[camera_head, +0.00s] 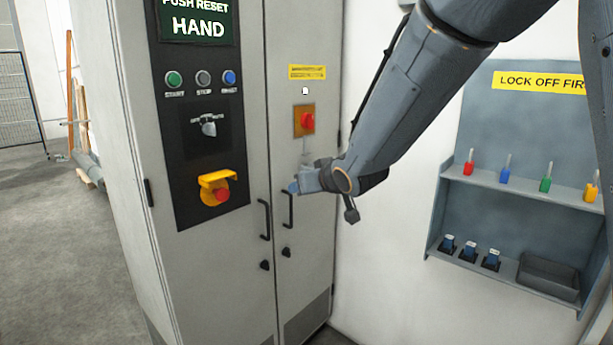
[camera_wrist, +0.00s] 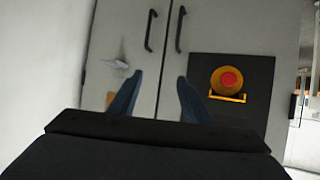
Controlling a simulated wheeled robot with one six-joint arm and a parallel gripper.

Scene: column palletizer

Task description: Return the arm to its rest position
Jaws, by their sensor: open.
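My arm reaches down from the upper right in the head view, in front of the grey control cabinet (camera_head: 225,270). My gripper (camera_head: 290,188) is near the cabinet's door handles, below the red switch on an orange plate (camera_head: 304,120). In the wrist view my gripper (camera_wrist: 158,98) shows two blue-grey fingers spread apart, with nothing between them. The cabinet doors (camera_wrist: 150,75) lie beyond the fingertips. Whether the fingers touch the cabinet cannot be told.
The cabinet's black panel holds several buttons, a selector switch (camera_head: 208,126) and a red emergency stop (camera_head: 221,191) with a yellow guard. A lock-off board (camera_head: 500,110) with coloured padlocks and a shelf hangs at right. Open floor (camera_head: 50,240) lies at left.

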